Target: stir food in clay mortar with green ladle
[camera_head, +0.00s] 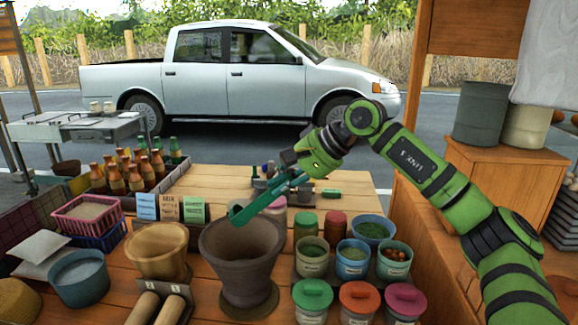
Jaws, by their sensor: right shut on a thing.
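The brown clay mortar (240,270) stands upright at the front middle of the wooden table, on a round dark base. Its inside is shaded, and I cannot make out food in it. The green ladle (256,206) is teal and slants down to the left, its lower end over the mortar's rim area. I cannot tell whether it touches the mortar. My right gripper (288,182) is shut on the ladle's upper part, above and right of the mortar. The dark fingers are small and partly hidden by the ladle. My left gripper is not in view.
A tan clay bowl (157,250) stands close left of the mortar, with wooden pestles (158,306) in front. Several lidded jars and pots (312,257) crowd its right side. Bottles (135,175) stand at back left. The table's far middle (215,185) is mostly clear.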

